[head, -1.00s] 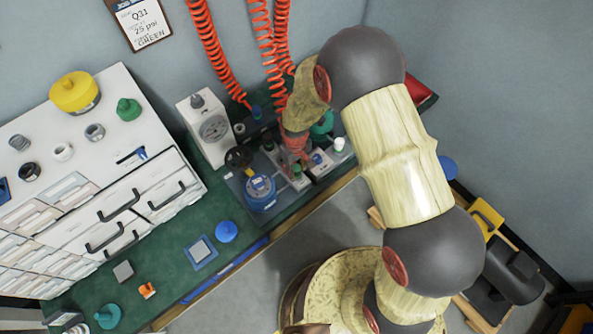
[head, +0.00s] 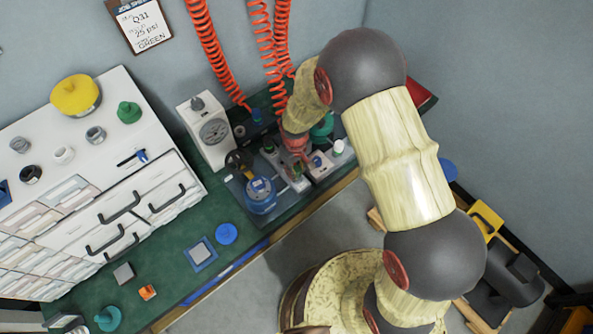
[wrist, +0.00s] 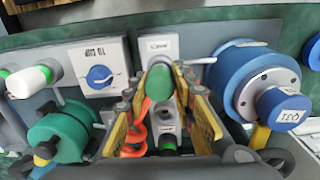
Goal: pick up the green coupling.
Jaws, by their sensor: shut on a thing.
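The green coupling (wrist: 159,83) is a rounded green piece in the wrist view, between the two fingers of my gripper (wrist: 166,92). The yellow-padded fingers are shut on it from both sides. Below it is a white-and-grey fitting (wrist: 168,122) with a green ring; I cannot tell whether the coupling touches it. In the head view my gripper (head: 296,158) is over the test plate, and the coupling is too small and covered to make out.
A grey box with a blue knob (wrist: 100,74) is close by. Orange coiled hoses (head: 207,48) hang behind. The green bench top (head: 176,236) has free room at the front left.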

